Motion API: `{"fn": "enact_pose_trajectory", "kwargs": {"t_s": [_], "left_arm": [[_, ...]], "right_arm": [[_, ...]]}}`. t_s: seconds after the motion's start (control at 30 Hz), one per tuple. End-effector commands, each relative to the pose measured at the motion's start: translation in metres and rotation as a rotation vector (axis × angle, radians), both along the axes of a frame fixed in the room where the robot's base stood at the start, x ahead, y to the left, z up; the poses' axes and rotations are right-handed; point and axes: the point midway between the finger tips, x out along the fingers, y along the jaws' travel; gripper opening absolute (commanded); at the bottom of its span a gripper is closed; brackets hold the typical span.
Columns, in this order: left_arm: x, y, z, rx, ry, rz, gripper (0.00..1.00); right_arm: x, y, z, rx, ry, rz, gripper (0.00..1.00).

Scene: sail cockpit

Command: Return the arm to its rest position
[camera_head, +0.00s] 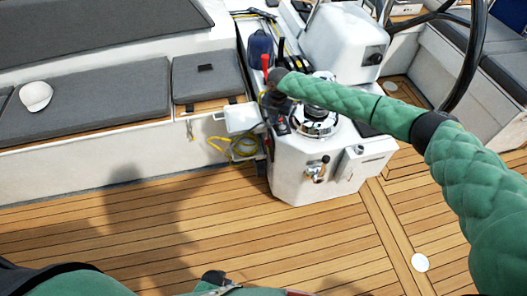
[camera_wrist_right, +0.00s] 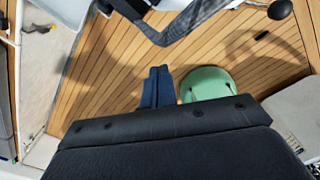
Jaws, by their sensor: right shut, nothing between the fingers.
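My right arm, in green quilted sleeve, reaches in from the right across the white cockpit console (camera_head: 315,180) in the head view. Its dark right gripper (camera_head: 271,98) is at the console's left side, just below a red-topped lever (camera_head: 265,62). The fingers are small and partly hidden there; the gripper is shut and empty. Whether it touches the console cannot be told. In the right wrist view, its dark housing fills the bottom. Green and black parts of my body show along the bottom of the head view, but no left gripper can be made out.
A chrome winch (camera_head: 316,122) is beneath my right forearm. A yellow rope coil (camera_head: 238,146) hangs left of the console. A black steering wheel (camera_head: 472,50) stands at upper right. A white cap (camera_head: 36,96) lies on the grey bench cushion (camera_head: 100,100). The teak deck (camera_head: 230,225) in front is clear.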

Motion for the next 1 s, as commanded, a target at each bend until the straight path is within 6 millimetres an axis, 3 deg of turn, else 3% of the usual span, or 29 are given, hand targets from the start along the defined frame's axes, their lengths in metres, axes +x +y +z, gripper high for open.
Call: {"fn": "enact_pose_trajectory", "kwargs": {"t_s": [0.27, 0.63, 1.0], "left_arm": [[-0.001, 0.000, -0.010, 0.000, 0.001, 0.000, 0.44], [-0.001, 0.000, -0.030, 0.000, 0.001, 0.000, 0.44], [-0.001, 0.000, -0.051, 0.000, 0.000, 0.000, 0.44]], "right_arm": [[-0.023, 0.022, -0.042, 0.067, 0.005, -0.124, 0.00], [-0.075, 0.057, -0.134, 0.215, 0.039, -0.483, 0.00], [-0.132, 0.059, -0.227, 0.327, 0.104, -0.914, 0.00]]}}
